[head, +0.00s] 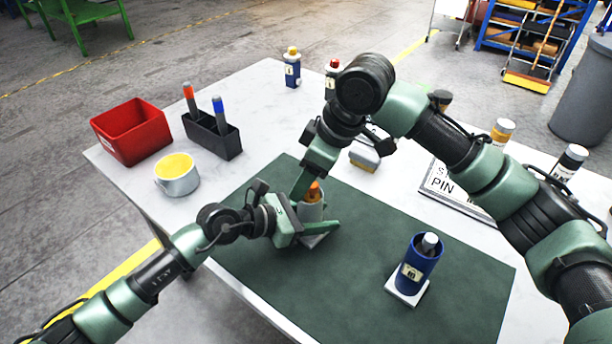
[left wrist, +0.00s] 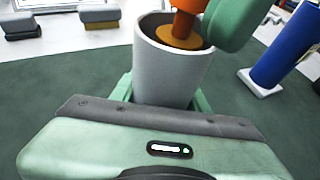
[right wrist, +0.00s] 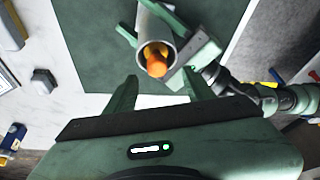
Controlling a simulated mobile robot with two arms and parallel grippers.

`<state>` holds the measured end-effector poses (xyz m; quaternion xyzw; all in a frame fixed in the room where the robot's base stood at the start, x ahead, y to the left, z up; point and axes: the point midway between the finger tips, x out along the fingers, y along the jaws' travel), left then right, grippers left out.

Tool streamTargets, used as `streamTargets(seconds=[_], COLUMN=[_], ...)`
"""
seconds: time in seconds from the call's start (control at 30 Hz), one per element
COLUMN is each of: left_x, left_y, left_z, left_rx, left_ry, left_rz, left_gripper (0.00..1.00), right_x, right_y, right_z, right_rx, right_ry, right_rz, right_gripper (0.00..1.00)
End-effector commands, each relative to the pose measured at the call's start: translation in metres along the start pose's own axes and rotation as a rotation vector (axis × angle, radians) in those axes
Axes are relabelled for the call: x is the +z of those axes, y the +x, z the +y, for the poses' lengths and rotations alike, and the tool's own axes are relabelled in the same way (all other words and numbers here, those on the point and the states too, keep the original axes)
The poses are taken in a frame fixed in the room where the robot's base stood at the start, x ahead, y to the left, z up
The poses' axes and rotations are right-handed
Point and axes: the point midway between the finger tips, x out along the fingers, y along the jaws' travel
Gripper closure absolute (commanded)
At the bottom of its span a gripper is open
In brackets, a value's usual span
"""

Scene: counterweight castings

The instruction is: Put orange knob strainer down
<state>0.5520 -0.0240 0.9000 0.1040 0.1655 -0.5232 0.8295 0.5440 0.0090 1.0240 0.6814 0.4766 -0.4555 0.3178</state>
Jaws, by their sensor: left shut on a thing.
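The orange knob strainer (head: 314,191) sits in the mouth of a pale grey cup (head: 311,212). In the left wrist view its orange stem and brown disc (left wrist: 180,37) show inside the cup's rim. One right finger (left wrist: 234,22) is close beside the knob in the left wrist view. The strainer's lower part is hidden.
A blue cylinder (head: 420,262) stands on a white square at the mat's right. A red bin (head: 131,132), a black holder (head: 211,137) and a yellow-topped tin (head: 177,176) stand at the left. The green mat (head: 350,285) is clear in front.

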Motion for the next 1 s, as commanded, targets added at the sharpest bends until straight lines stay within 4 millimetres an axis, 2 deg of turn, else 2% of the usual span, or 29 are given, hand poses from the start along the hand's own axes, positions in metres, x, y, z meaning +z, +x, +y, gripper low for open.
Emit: streamTargets(seconds=[0.57,0.83,1.0], left_x=[0.001,0.001,0.001], left_y=[0.000,0.000,0.000], left_z=[0.000,0.001,0.000], left_rx=[0.001,0.001,0.001], left_ry=[0.000,0.000,0.000], left_rz=[-0.001,-0.001,-0.001], left_gripper=[1.00,1.00,1.00], right_x=[0.000,0.028,0.036], right_y=[-0.001,-0.011,-0.015], right_z=[0.000,0.001,0.000], right_rx=[0.000,0.001,-0.001], right_ry=[0.000,0.001,0.000], right_rz=[0.000,0.000,-0.001], right_gripper=[0.47,0.47,0.47])
